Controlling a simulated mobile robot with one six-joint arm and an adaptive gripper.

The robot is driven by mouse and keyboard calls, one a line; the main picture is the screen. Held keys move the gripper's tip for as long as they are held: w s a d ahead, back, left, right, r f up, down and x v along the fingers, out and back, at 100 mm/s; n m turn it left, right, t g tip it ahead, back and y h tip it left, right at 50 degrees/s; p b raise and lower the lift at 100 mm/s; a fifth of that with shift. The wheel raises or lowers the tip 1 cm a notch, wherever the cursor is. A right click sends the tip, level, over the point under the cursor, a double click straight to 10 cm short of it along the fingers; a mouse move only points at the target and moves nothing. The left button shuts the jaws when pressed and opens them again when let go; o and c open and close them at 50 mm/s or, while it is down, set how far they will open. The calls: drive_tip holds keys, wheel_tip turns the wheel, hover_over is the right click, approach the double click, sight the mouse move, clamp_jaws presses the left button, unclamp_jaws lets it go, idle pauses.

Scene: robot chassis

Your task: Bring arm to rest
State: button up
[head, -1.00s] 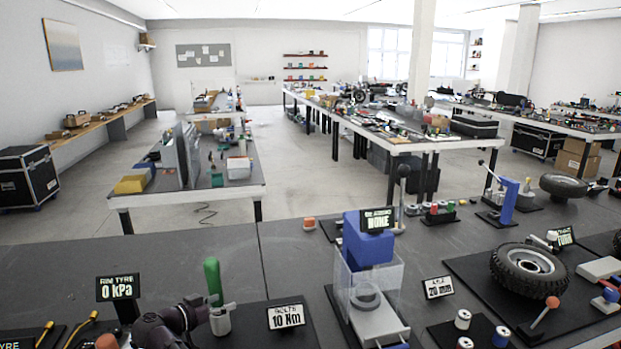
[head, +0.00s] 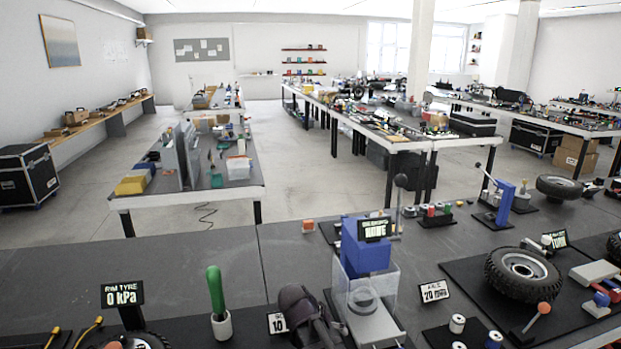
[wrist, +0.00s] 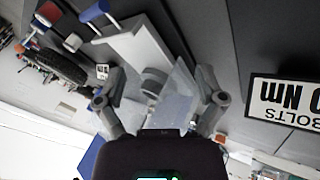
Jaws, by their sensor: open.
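My gripper (wrist: 158,98) is open and empty in the wrist view, with its two fingers spread apart. In the head view my dark arm shows at the bottom centre, just left of the blue press (head: 365,250) with its clear guard and grey base. The wrist view shows the clear guard (wrist: 178,95) and a grey ring part beyond and between the fingers. I cannot tell whether the fingers touch the guard. Most of my arm is outside the head view.
A green-handled tool (head: 216,292) stands in a white cup left of my arm. The bolts sign (head: 278,323) is partly covered by my arm. A tyre (head: 522,272) lies on a black mat at right. The bench's back left (head: 150,255) is bare.

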drive_tip(key=s+d+r+n+g+y+p, duration=0.1)
drive_tip(key=s+d+n+g+y+p, duration=0.1)
drive_tip(key=s+d+y, duration=0.4)
drive_tip(key=s+d+p, duration=0.1)
drive_tip(key=s+d, duration=0.1)
drive_tip(key=d, duration=0.3)
drive_tip(key=shift+s+d+p, duration=0.2)
drive_tip(key=shift+s+p, duration=0.05)
drive_tip(key=shift+p, duration=0.1)
